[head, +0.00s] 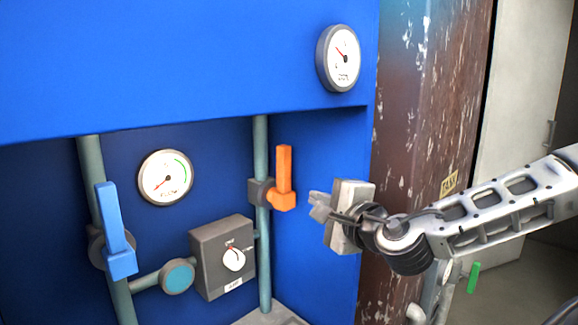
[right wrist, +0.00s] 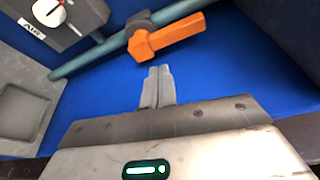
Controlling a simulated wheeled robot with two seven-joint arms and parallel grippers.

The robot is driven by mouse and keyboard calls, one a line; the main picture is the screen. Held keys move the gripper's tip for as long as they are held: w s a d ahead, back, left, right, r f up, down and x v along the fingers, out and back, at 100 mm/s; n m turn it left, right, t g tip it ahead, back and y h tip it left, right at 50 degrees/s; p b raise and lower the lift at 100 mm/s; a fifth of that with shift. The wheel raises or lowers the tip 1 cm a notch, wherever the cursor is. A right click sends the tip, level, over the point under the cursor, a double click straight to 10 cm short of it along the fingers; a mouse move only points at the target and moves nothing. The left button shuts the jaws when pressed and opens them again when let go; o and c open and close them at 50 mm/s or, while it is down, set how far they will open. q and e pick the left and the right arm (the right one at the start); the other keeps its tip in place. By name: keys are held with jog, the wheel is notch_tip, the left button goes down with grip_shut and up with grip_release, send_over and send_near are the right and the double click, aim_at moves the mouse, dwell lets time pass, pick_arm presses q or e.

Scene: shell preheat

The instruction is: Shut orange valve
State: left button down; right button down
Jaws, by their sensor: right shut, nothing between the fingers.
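The orange valve (head: 283,180) sits on the right vertical pipe in the blue recess. Its handle points straight up in the head view, along the pipe. In the right wrist view the orange valve (right wrist: 165,38) lies just beyond my fingertips, with its handle pointing to the upper right. My right gripper (head: 318,207) is shut and empty, a little to the right of the valve's hub and apart from it. Its closed fingers also show in the right wrist view (right wrist: 157,85). My left gripper is not in view.
A blue valve (head: 118,232) stands on the left pipe. A grey box with a dial (head: 224,257) sits between the pipes. Gauges are on the recess back (head: 165,177) and upper panel (head: 339,58). A rusty brown column (head: 410,130) and a green handle (head: 473,277) are at right.

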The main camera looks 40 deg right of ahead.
aim_at(284, 178)
jog(key=r+n, duration=0.1)
jog(key=d+r+n, duration=0.1)
jog(key=r, duration=0.1)
jog(key=shift+s+t+h, duration=0.2)
jog(key=shift+t+h, duration=0.1)
jog(key=shift+h, duration=0.1)
jog(key=x, duration=0.7)
jog(key=shift+w+d+f+p, duration=0.15)
jog(key=shift+w+f+p, duration=0.05)
jog(key=shift+p, duration=0.15)
jog(key=shift+b+x, duration=0.35)
jog(key=shift+x, duration=1)
jog(key=shift+r, duration=0.15)
